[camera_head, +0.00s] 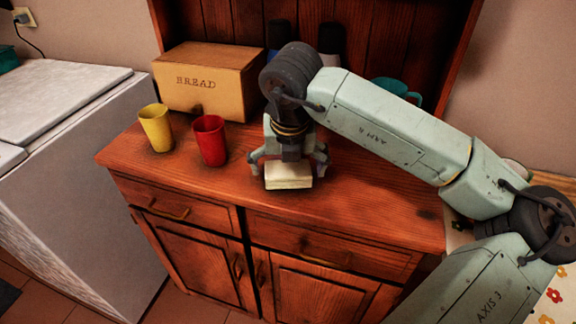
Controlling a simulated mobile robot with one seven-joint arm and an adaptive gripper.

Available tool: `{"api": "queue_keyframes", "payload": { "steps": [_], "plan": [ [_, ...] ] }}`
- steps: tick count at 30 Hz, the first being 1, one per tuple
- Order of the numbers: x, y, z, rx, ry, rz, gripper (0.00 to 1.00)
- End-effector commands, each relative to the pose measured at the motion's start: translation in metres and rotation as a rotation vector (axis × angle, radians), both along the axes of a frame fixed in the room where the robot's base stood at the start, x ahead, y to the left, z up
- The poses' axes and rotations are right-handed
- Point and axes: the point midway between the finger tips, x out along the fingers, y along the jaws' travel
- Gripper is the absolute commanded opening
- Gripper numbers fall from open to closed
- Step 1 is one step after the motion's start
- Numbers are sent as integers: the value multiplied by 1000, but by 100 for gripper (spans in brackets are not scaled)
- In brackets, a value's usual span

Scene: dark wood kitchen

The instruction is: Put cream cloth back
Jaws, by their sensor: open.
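The cream cloth (288,178) is a small folded block on the wooden cabinet top, right of the red cup. My gripper (290,164) is directly over it, pointing down. Its fingers are spread, one at each side of the cloth near its upper part. The gripper is open. The back of the cloth is hidden by the gripper, and I cannot tell whether the fingers touch it.
A red cup (210,141) and a yellow cup (156,128) stand to the left. A bread box (205,80) is behind them. Dark bottles and a teal item (397,90) stand at the back, partly hidden by my arm. The cabinet top (370,205) is clear at right.

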Motion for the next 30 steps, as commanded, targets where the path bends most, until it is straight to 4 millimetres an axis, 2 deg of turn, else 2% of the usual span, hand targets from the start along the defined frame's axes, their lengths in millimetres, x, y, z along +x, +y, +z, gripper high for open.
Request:
{"api": "queue_keyframes", "payload": {
  "steps": [9,14,21,25,30],
  "plan": [
    [-1,-1,8,-1,-2,-2,98],
    [-9,-1,36,-2,-5,-2,98],
    [-23,-2,85,-2,-3,-2,98],
    [-28,-3,104,-1,-2,-2,98],
    [-32,-2,116,-1,0,0,98]
  ]
}}
